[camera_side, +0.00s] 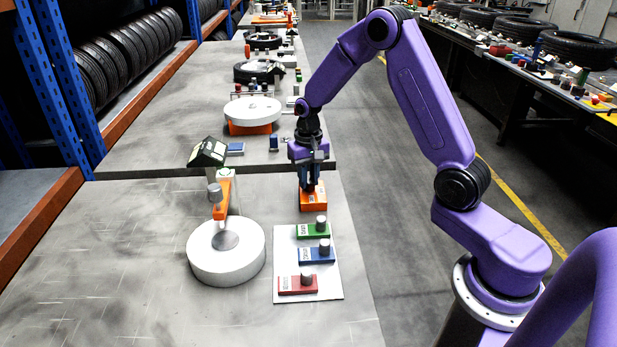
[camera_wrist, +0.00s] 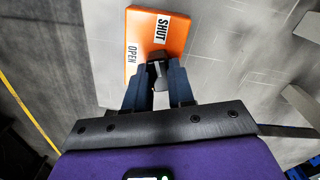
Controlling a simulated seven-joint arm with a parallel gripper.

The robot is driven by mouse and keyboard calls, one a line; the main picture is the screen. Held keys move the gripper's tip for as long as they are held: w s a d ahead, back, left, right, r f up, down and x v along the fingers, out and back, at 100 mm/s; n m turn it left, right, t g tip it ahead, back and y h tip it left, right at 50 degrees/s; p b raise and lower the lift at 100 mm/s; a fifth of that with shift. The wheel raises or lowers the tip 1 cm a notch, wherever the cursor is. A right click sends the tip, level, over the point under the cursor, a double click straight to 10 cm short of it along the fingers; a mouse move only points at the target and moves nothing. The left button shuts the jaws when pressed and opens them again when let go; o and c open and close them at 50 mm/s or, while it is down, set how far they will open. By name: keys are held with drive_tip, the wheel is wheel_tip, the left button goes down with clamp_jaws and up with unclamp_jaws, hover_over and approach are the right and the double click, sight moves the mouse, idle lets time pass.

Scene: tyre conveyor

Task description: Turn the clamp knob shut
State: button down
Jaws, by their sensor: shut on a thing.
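The orange clamp block (camera_side: 314,202) sits on the table beyond the white board. In the wrist view the orange block (camera_wrist: 172,28) carries a white label reading SHUT and OPEN. My gripper (camera_side: 308,188) points down over this block. In the wrist view its dark fingers (camera_wrist: 158,82) are closed around the grey clamp knob (camera_wrist: 158,68). The fingers hide most of the knob, and I cannot tell which word it points to. An orange clamp arm (camera_side: 222,199) stands over a white round disc (camera_side: 227,262) to the left.
The white board (camera_side: 286,242) holds green (camera_side: 312,231), blue (camera_side: 315,256) and red (camera_side: 297,285) blocks with grey knobs. A dark display box (camera_side: 208,152) stands behind the disc. The table's left front is clear.

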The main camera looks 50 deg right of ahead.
idle(0.4)
drive_tip(key=c, duration=1)
unclamp_jaws()
drive_tip(key=shift+o, duration=0.2)
drive_tip(key=shift+r, duration=0.1)
wheel_tip(320, 180, up, 17)
drive_tip(key=shift+r, duration=0.15)
